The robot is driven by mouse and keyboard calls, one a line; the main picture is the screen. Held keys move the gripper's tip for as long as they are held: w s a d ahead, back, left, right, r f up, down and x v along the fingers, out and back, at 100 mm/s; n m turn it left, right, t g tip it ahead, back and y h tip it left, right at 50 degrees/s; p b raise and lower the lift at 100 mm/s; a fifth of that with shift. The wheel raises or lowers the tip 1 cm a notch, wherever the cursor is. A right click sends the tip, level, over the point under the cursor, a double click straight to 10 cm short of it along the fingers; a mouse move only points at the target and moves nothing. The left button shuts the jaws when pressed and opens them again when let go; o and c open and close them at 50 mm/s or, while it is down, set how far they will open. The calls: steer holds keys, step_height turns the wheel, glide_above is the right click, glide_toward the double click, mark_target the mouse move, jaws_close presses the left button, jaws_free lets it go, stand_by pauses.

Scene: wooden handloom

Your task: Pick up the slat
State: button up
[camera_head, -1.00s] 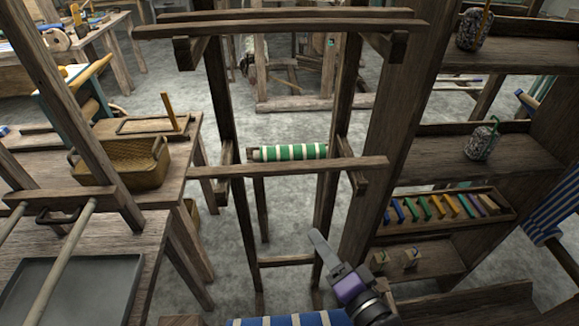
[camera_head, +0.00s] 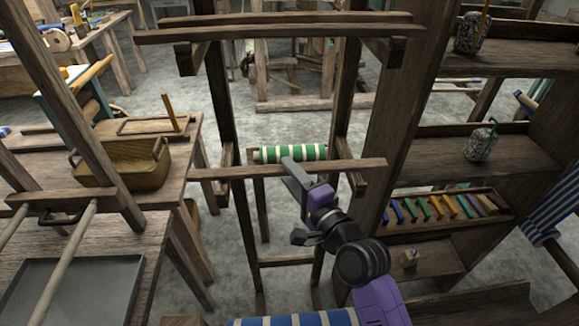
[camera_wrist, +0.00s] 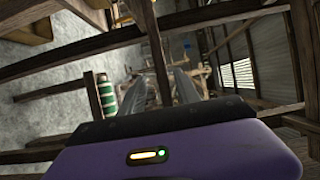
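The slat is most likely the dark wooden bar (camera_head: 230,173) lying level across the two loom uprights, in front of the green-and-white striped roller. In the head view my gripper (camera_head: 291,174) is at the middle of this bar and covers part of it. In the wrist view the two grey fingers stand apart, and a bar (camera_wrist: 155,45) that looks like the same one runs between them in the picture. I cannot tell how deep it sits between the fingers. Nothing looks gripped.
The green-and-white roller (camera_head: 312,152) is just behind the bar. A dark shelf unit (camera_head: 440,140) stands close on the right, with a tray of coloured pieces (camera_head: 490,212). A bench with a wicker basket (camera_head: 150,172) is on the left. A blue striped roll (camera_head: 335,319) is at the bottom.

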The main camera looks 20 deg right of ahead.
steer(key=w, duration=0.4)
steer(key=shift+w+a+r+p, duration=0.1)
steer(key=shift+r+p, duration=0.15)
steer(key=shift+p, duration=0.15)
steer(key=shift+c, duration=0.2)
jaws_close()
